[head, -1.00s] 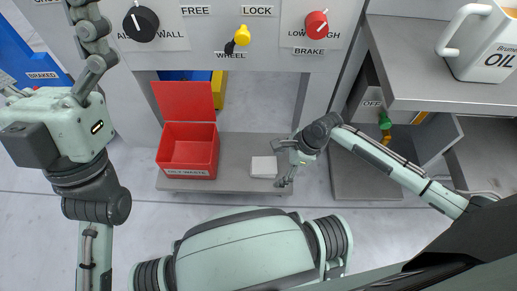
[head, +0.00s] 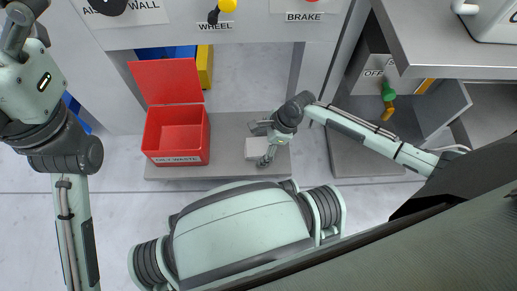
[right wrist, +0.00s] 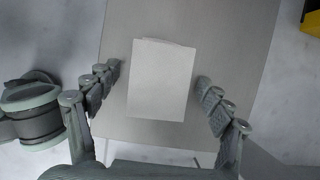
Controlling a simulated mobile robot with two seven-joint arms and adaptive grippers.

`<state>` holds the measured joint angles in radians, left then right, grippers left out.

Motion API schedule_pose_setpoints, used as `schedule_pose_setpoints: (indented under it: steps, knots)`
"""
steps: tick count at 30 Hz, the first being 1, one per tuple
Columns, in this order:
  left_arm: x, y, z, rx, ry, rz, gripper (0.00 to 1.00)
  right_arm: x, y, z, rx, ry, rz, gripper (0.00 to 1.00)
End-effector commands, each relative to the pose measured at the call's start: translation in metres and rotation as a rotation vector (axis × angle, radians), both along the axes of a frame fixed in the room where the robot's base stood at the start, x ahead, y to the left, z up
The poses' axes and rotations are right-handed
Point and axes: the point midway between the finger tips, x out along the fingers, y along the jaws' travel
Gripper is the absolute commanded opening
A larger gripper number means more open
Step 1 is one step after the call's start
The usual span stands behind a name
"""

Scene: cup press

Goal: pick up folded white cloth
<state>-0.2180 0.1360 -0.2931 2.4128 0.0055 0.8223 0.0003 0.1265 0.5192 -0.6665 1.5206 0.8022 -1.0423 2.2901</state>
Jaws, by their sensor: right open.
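The folded white cloth (head: 258,147) lies flat on the grey shelf, partly covered by my right gripper in the head view. The right wrist view shows the cloth (right wrist: 160,80) whole, between the two open fingers. My right gripper (head: 264,145) is open over the cloth, with a finger to each side of it; it also shows in the right wrist view (right wrist: 158,92). Whether the fingers touch the cloth cannot be told. My left arm is at the left of the head view, with its fingertips outside the picture.
A red oily waste bin (head: 178,138) with its lid up stands on the grey shelf (head: 225,172), left of the cloth. A panel with knobs (head: 227,6) is above.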

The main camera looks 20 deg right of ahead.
Motion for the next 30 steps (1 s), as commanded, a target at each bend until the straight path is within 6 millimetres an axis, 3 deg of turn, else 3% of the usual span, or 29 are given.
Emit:
schedule_pose_setpoints:
  steps: [5, 18, 25, 30]
  knots:
    - [0.000, 0.000, 0.001, 0.000, 0.000, 0.000, 0.97, 0.000, 0.000, 0.001, 0.000, 0.000, 0.000, 0.80]
    - [0.000, 0.000, 0.001, 0.000, 0.000, 0.000, 0.97, 0.000, 0.000, 0.001, 0.000, 0.000, 0.000, 0.28]
    - [0.000, 0.000, 0.003, 0.000, -0.001, 0.000, 0.97, 0.000, 0.000, 0.003, 0.000, 0.000, 0.000, 0.28]
    - [-0.002, 0.002, 0.005, -0.021, 0.029, 0.001, 0.97, 0.000, 0.000, 0.028, 0.001, 0.000, 0.000, 0.28]
